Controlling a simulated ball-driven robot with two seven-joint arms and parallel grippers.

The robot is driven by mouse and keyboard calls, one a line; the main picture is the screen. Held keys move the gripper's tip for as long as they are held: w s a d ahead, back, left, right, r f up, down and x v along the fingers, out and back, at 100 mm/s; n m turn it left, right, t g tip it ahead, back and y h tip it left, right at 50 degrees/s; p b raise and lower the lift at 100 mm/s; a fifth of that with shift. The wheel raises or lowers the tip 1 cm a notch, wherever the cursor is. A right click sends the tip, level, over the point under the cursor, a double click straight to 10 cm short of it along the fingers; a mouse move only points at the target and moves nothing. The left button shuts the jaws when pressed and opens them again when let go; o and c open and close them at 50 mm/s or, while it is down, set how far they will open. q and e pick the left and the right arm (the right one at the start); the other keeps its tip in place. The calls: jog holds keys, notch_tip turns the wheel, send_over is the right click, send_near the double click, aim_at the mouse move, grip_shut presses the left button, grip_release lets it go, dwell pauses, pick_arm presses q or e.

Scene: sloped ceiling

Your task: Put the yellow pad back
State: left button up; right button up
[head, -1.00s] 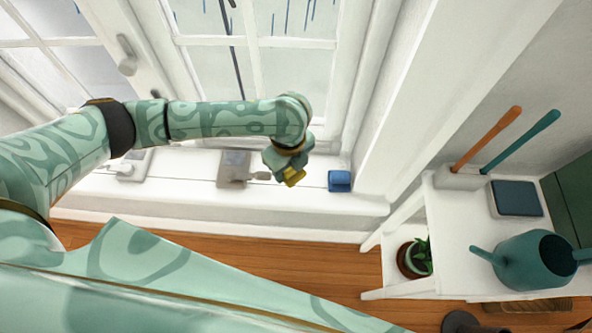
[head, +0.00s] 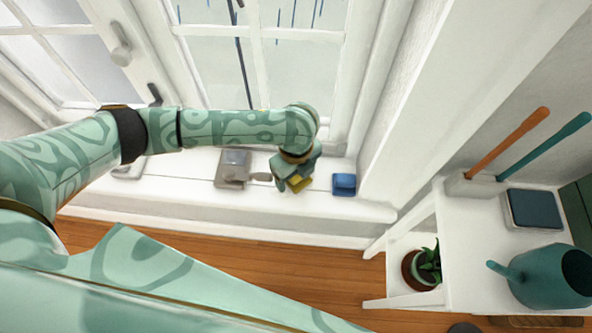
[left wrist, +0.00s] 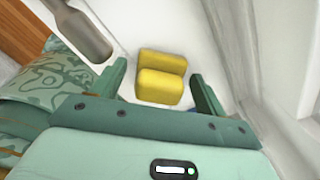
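The yellow pad (head: 300,184) shows at the fingertips of my left gripper (head: 291,178), over the white window sill (head: 205,199). In the left wrist view the pad (left wrist: 160,85) has a groove across it and lies between the two fingers of my left gripper (left wrist: 160,82). A gap shows between the pad and each finger, so the gripper looks open around it. The pad's underside is hidden, so I cannot tell if it touches the sill. My right gripper is not in view.
A blue block (head: 344,184) sits on the sill right of the gripper. A grey object (head: 232,168) with a rounded end lies to the left. A white shelf at right holds a watering can (head: 548,278), a dark blue pad (head: 534,209) and a potted plant (head: 424,268). The window stands behind.

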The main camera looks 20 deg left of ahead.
pick_arm(q)
jog(key=shift+r, duration=0.1)
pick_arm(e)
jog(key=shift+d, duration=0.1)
pick_arm(q)
notch_tip(320, 180, up, 12)
jog(key=p, duration=0.7)
jog(key=shift+r, duration=0.15)
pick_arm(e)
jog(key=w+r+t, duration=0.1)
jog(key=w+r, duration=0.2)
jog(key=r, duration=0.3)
